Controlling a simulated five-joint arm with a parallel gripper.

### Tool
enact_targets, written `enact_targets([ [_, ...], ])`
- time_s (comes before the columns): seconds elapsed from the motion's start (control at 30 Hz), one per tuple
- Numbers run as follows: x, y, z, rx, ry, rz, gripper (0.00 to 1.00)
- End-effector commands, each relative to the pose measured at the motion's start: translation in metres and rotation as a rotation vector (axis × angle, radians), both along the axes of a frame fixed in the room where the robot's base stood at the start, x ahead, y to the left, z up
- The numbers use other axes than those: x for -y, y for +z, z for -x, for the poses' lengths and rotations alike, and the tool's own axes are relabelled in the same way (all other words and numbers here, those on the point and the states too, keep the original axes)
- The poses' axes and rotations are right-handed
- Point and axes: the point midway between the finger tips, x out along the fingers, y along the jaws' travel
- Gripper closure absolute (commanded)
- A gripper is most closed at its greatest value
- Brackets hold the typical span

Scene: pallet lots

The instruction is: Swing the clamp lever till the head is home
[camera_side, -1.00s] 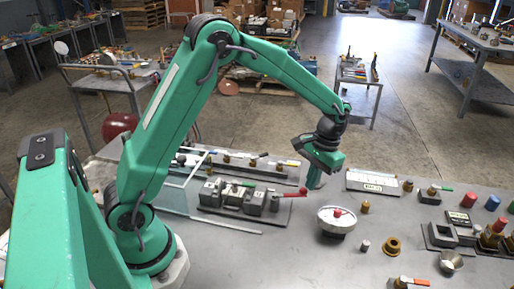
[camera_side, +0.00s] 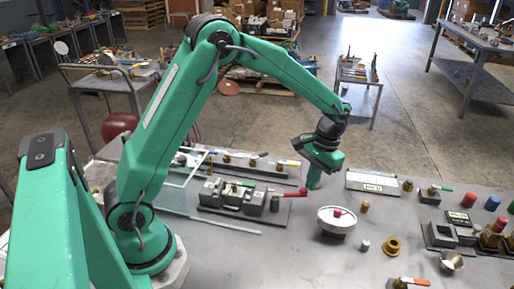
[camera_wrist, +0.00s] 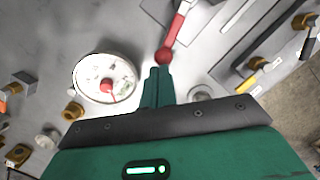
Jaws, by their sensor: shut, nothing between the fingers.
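The toggle clamp (camera_side: 236,197) lies on its plate on the bench, in the middle of the side view. Its red-handled lever (camera_side: 293,193) points right and ends in a red ball. In the wrist view the lever (camera_wrist: 178,25) comes down from the top, and its ball sits just beyond my fingertips. My gripper (camera_side: 314,178) is shut and empty, pointing down just right of the lever's end. Its shut fingers (camera_wrist: 157,85) also show in the wrist view. I cannot tell whether they touch the ball. The clamp head's exact seating is too small to tell.
A round white dial gauge (camera_side: 337,221) with a red knob stands in front of my gripper. A white labelled block (camera_side: 373,182) lies to the right. A row of small valves (camera_side: 262,162) is behind the clamp. Brass fittings stand front right.

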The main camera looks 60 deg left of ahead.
Motion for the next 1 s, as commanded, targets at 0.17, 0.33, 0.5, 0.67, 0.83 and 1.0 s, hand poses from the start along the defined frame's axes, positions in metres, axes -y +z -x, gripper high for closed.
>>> enact_targets([
  [0.17,0.000,-0.001,0.001,-0.002,0.000,0.000,1.00],
  [0.33,-0.001,-0.001,0.000,-0.002,0.000,0.000,1.00],
  [0.5,-0.005,-0.001,-0.001,-0.003,0.002,0.002,1.00],
  [0.67,-0.010,-0.001,-0.002,-0.003,0.002,0.004,1.00],
  [0.83,-0.015,-0.001,-0.003,-0.004,0.002,0.006,1.00],
  [1.0,-0.016,-0.002,-0.003,-0.005,0.003,0.007,1.00],
])
